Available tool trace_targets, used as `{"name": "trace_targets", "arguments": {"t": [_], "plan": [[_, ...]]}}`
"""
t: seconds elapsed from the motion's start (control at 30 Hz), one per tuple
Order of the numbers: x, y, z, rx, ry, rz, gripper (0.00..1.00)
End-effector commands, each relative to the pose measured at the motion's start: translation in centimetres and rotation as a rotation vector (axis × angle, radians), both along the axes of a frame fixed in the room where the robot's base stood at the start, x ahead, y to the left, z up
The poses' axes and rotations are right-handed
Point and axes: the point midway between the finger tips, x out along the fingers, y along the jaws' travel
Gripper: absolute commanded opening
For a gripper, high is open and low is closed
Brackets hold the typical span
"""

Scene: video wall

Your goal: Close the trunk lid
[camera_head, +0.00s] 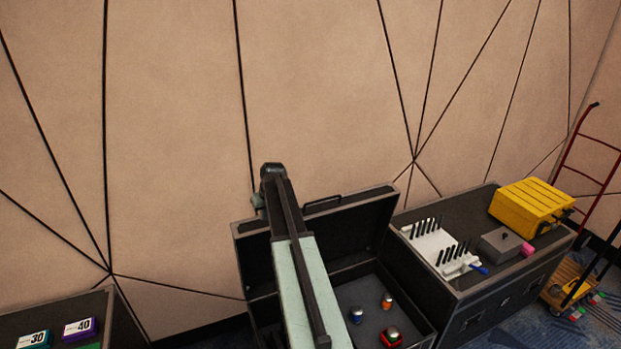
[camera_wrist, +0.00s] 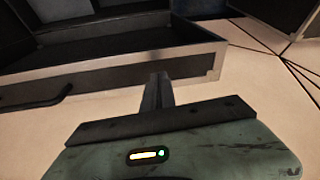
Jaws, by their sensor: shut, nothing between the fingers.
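The trunk (camera_head: 382,279) is a dark case with metal edging. Its lid (camera_head: 352,234) stands raised at the back, leaning toward the wall, with a black handle (camera_head: 322,204) on its top edge. My arm crosses in front of the lid's left part. My gripper (camera_head: 272,170) is at the arm's far end, above the lid's top edge and left of the handle. In the wrist view my gripper (camera_wrist: 158,90) is shut and empty, its fingers overlapping the lid's edge (camera_wrist: 120,80). The handle is at left there (camera_wrist: 45,100). I cannot tell whether the fingers touch the lid.
Small orange, blue and red items (camera_head: 387,301) lie inside the trunk. A dark case (camera_head: 480,285) to its right bears a white rack (camera_head: 440,246), a grey box and a yellow case (camera_head: 530,205). Another case (camera_head: 122,325) stands at lower left. A panelled wall (camera_head: 170,150) rises behind.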

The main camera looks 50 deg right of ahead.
Motion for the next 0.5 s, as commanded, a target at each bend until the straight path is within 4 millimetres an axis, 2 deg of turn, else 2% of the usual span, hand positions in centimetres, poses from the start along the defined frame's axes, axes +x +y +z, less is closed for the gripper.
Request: {"name": "trace_targets", "arguments": {"t": [0.03,0.1,0.2,0.3,0.5], "plan": [[0.5,-6.4,2.9,-0.015,-0.029,-0.042,0.0],[-0.2,-12.9,4.6,-0.039,-0.066,-0.078,0.0],[-1.5,-19.1,6.0,-0.065,-0.101,-0.115,0.0],[-2.4,-22.0,6.5,-0.08,-0.117,-0.131,0.0],[-2.7,-22.5,6.2,-0.084,-0.121,-0.134,0.0]]}}
